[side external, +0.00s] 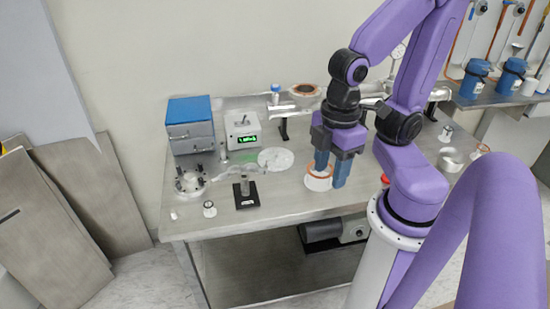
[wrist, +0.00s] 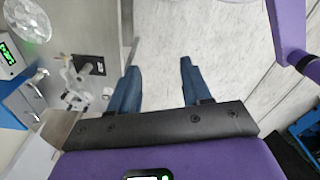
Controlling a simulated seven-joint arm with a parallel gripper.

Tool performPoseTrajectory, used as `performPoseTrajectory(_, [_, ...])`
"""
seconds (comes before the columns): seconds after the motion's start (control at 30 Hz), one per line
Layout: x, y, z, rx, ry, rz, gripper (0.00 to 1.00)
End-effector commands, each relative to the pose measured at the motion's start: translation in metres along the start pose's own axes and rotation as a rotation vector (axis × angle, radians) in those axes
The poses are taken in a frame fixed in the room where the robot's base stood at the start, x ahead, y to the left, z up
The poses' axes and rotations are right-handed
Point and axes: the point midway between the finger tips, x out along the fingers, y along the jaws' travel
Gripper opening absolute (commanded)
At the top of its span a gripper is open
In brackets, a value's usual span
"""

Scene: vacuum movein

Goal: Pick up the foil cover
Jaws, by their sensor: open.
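A round, crinkled silvery disc that looks like the foil cover (side external: 275,159) lies flat on the steel bench, left of my gripper. It also shows at the top left corner of the wrist view (wrist: 28,20), partly cut off there. My gripper (side external: 331,180) points down above the front part of the bench, its blue fingers apart with nothing between them. In the wrist view my gripper (wrist: 158,65) is also open, well to the right of the foil disc.
A white disc with an orange ring (side external: 318,181) shows at my fingers. A small post on a black plate (side external: 247,201) stands left of them. A bolted metal flange (side external: 190,182), a green-display box (side external: 242,130) and a blue-topped cabinet (side external: 191,125) stand further left. Metal tubing (side external: 293,108) is behind.

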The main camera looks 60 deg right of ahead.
Motion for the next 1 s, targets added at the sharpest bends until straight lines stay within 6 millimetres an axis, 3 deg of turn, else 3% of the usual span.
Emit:
performPoseTrajectory(0.2, [0.000,0.004,-0.002,0.027,-0.001,0.001,0.48])
performPoseTrajectory(0.37, [0.000,0.025,-0.016,0.185,-0.004,0.004,0.48])
performPoseTrajectory(0.7, [0.003,0.113,-0.041,0.745,-0.011,0.014,0.48])
performPoseTrajectory(1.0, [0.010,0.199,-0.032,1.240,-0.014,0.022,0.48])
